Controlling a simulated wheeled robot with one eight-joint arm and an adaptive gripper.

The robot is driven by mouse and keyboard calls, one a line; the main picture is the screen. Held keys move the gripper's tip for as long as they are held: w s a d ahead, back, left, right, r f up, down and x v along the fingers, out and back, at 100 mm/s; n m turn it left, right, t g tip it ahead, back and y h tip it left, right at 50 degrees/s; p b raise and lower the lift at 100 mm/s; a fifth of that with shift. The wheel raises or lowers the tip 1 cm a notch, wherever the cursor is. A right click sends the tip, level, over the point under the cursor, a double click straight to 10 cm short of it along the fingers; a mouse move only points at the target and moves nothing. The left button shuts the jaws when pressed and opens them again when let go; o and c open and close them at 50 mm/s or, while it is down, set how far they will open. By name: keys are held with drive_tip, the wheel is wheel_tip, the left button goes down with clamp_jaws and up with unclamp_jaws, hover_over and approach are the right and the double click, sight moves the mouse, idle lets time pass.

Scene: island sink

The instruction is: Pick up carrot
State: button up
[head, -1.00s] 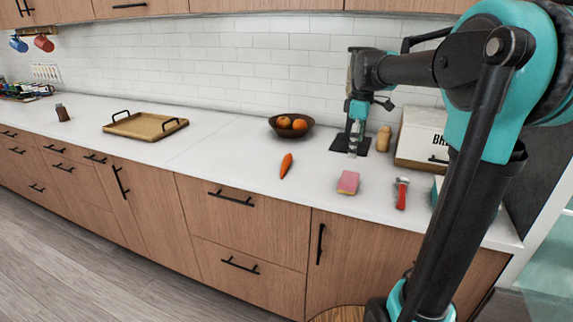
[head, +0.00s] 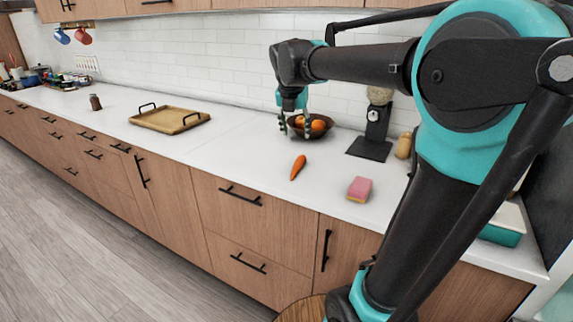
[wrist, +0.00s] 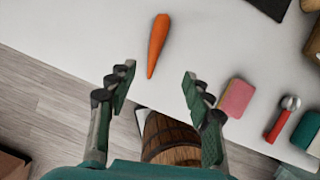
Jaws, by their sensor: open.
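An orange carrot (head: 298,167) lies on the white counter near its front edge. It also shows in the wrist view (wrist: 157,45), ahead of the fingertips and roughly in line with the gap between them. My gripper (head: 293,128) is above the counter, behind the carrot in the head view and in front of the fruit bowl. In the wrist view my gripper (wrist: 157,82) has its two fingers wide apart with nothing between them. The gripper does not touch the carrot.
A dark bowl of fruit (head: 322,132) stands behind my gripper. A pink sponge (head: 359,189) lies right of the carrot, and a red-handled tool (wrist: 281,118) lies beyond it. A wooden tray (head: 170,119) is to the left. The counter around the carrot is clear.

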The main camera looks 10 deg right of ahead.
hover_over(299, 162)
drive_tip(key=s+a, duration=0.1)
drive_tip(key=s, duration=0.2)
wheel_tip(299, 162, down, 11)
drive_tip(key=shift+w+r, duration=0.1)
drive_tip(key=x, duration=0.4)
drive_tip(key=shift+w, duration=0.45)
drive_tip(key=shift+w+f, duration=0.15)
drive_tip(key=shift+f, duration=0.35)
clamp_jaws()
